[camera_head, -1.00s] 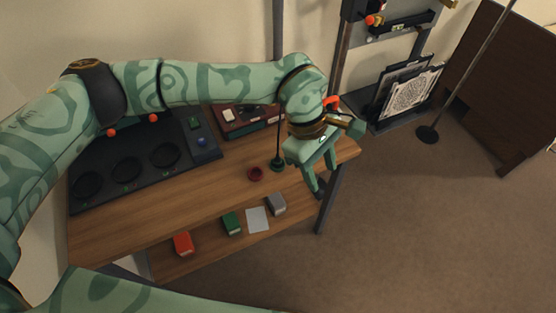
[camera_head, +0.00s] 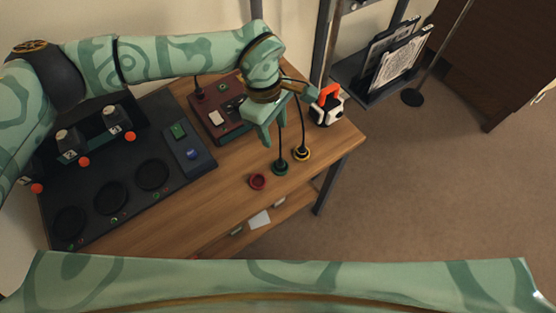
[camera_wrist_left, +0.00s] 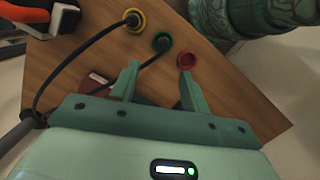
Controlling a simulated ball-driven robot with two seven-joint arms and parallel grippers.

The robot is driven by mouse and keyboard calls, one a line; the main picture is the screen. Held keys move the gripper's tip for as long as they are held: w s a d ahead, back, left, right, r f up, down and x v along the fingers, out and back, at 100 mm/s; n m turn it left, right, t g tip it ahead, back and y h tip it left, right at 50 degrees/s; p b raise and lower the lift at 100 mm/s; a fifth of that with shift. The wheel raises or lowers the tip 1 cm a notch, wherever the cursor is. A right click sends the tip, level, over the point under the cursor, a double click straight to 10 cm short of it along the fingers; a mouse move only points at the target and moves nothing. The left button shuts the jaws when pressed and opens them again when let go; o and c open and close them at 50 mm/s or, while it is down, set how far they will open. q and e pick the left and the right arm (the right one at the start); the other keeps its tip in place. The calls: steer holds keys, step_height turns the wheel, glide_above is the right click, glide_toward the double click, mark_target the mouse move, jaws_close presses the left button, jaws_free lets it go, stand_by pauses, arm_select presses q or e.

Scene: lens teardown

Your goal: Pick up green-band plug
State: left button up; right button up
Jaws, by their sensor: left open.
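The green-band plug (camera_head: 280,167) stands on the wooden table with a black cable rising from its top. It also shows in the wrist view (camera_wrist_left: 163,42), just beyond the fingertips and roughly between them across the picture. My left gripper (camera_head: 273,134) is open and empty, above the table on the far side of the plug and apart from it. Its two fingers also show in the wrist view (camera_wrist_left: 160,71). My right gripper is not in view.
A yellow-band plug (camera_head: 302,154) with a cable stands beside the green one. An empty red ring (camera_head: 258,182) lies on the other side. A dark red box (camera_head: 216,122) and a white-black device with orange handle (camera_head: 326,107) stand behind. A black tray (camera_head: 180,193) fills the left.

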arm_select(q)
glide_above(280, 162)
steer(key=w+a, duration=0.1)
steer(key=w, duration=0.1)
steer(key=f, duration=0.6)
steer(key=shift+s+b, duration=0.25)
steer(key=shift+b, duration=0.15)
steer(key=shift+s+d+f, duration=0.15)
steer(key=shift+f, duration=0.35)
steer(key=f, duration=0.3)
steer(key=s+f+b, duration=0.1)
steer(key=shift+d+f, duration=0.3)
steer(key=shift+f, duration=0.1)
steer(key=c, duration=1)
jaws_close()
